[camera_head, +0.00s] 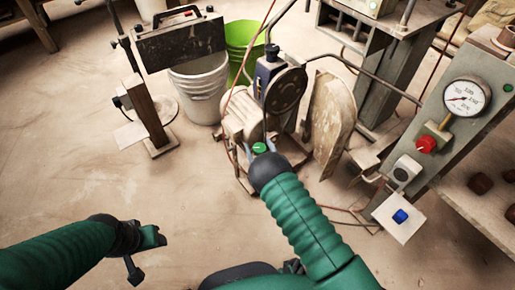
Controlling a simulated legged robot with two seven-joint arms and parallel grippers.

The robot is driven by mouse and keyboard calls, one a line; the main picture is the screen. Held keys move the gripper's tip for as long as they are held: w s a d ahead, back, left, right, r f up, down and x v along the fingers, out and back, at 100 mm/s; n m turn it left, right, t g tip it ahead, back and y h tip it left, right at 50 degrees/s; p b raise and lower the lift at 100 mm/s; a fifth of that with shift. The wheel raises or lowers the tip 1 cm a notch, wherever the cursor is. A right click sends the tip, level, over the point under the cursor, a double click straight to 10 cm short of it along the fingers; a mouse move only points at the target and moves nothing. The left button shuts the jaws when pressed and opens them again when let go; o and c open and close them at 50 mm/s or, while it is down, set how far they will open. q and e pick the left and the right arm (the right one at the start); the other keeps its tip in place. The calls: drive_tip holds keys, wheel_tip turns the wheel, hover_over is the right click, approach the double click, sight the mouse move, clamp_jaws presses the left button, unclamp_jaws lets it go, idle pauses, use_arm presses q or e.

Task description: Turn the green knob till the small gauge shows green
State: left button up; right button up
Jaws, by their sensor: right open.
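The green knob (259,148) sits low on the front of the pump machine, near the middle of the view. My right gripper (260,149) is open, with its fingertips on either side of the knob; whether they touch it is too small to tell. My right wrist hides what is just below the knob. My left gripper (148,240) hangs over bare floor at the lower left, away from everything; its finger gap is unclear. I cannot make out a small gauge or its colour on the pump.
The pump machine (240,118) has a dark wheel (286,90). A white bucket (201,88) and a green bucket (241,42) stand behind it.

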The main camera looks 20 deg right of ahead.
drive_tip(key=shift+w, duration=1.1)
drive_tip(key=c, duration=1.4)
